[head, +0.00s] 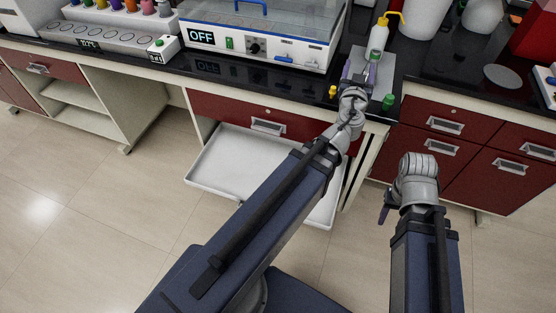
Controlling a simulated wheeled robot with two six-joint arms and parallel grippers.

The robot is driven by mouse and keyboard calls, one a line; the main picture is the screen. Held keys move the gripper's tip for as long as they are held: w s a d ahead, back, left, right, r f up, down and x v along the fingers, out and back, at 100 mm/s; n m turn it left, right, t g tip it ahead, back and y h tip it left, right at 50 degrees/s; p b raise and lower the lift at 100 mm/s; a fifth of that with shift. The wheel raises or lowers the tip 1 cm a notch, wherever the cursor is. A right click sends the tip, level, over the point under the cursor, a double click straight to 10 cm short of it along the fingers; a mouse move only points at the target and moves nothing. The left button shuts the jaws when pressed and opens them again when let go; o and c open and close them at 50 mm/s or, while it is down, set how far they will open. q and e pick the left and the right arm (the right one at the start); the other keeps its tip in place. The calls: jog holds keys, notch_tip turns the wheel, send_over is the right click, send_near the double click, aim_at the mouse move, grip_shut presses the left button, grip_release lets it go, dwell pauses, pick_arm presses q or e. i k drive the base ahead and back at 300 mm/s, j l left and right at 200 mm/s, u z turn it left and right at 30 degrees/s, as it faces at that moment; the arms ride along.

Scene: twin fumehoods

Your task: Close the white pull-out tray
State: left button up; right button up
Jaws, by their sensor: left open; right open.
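The white pull-out tray (225,172) is pulled out from under the bench, below a red drawer (240,113) with a metal handle. It is empty where I can see it, and my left arm covers part of its right side. My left gripper (360,72) is open above the black benchtop, higher than the tray and to its right. It is near a squeeze bottle. My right gripper (386,208) is open, low in front of the right-hand red cabinets and to the right of the tray. It is apart from the tray, and its fingers are partly hidden.
On the black benchtop stand a water bath reading OFF (255,42), a white bottle with a yellow spout (379,38) and small vials, one with a green cap (388,102). A rack with coloured caps (110,25) is at left. The tiled floor (90,190) is clear at left.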

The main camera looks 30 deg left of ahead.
aim_at(235, 161)
jog(key=u, duration=1.3)
